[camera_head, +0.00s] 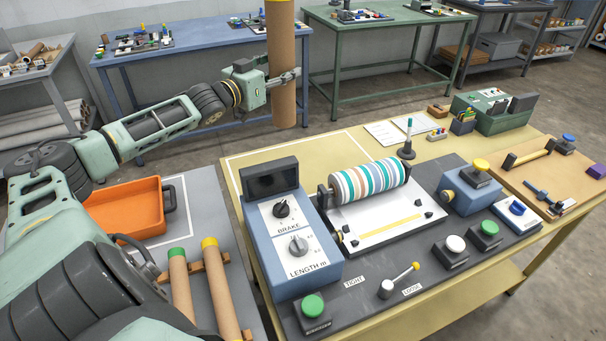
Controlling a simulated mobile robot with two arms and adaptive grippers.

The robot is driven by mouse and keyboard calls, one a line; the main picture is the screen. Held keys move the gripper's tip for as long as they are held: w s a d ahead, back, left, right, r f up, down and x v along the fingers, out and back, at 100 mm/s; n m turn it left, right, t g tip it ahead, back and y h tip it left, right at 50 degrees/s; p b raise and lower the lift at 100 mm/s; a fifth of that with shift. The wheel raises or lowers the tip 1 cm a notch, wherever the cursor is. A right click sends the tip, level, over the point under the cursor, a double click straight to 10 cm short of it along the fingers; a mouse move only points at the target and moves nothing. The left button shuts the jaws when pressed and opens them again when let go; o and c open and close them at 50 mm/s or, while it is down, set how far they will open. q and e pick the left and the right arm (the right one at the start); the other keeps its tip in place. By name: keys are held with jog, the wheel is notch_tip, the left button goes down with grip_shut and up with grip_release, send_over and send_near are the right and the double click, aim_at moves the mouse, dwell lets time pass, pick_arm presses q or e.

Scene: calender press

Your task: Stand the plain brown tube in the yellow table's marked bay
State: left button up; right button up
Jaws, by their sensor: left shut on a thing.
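My left gripper (284,77) is shut on a brown cardboard tube (283,104) and holds it upright. The top of this tube shows a yellow band and is cut off by the upper picture edge. Its lower end hangs in the air, in the picture above the back edge of the yellow table (440,148). A white outline (290,143) marks a bay at the table's back left; the press hides part of it. My right gripper is not in view.
The press with a striped roll (369,181) and a blue control box (291,240) stand on the yellow table. A grey table at left holds an orange tray (127,209), a green-ended tube (180,283) and a yellow-ended tube (221,289) on a wooden rack.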

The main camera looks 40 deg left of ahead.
aim_at(283, 100)
pick_arm(q)
jog(key=f+b, duration=0.4)
jog(key=f, duration=0.1)
jog(key=f+b, duration=0.2)
jog(key=f, duration=0.1)
jog(key=shift+w+a, duration=0.3)
jog(key=shift+w, duration=0.1)
jog(key=shift+f+b, duration=0.5)
jog(key=shift+b, duration=0.1)
notch_tip(283, 100, down, 10)
jog(key=shift+f, duration=0.15)
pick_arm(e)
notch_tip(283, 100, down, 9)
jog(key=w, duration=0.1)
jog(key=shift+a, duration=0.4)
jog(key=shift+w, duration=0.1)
pick_arm(q)
jog(key=o, duration=1.3)
jog(key=shift+f, duration=0.1)
jog(key=shift+c, duration=0.2)
jog(key=shift+s, duration=0.1)
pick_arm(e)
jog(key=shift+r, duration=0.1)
pick_arm(q)
jog(key=s+p, duration=0.3)
jog(key=s, duration=0.9)
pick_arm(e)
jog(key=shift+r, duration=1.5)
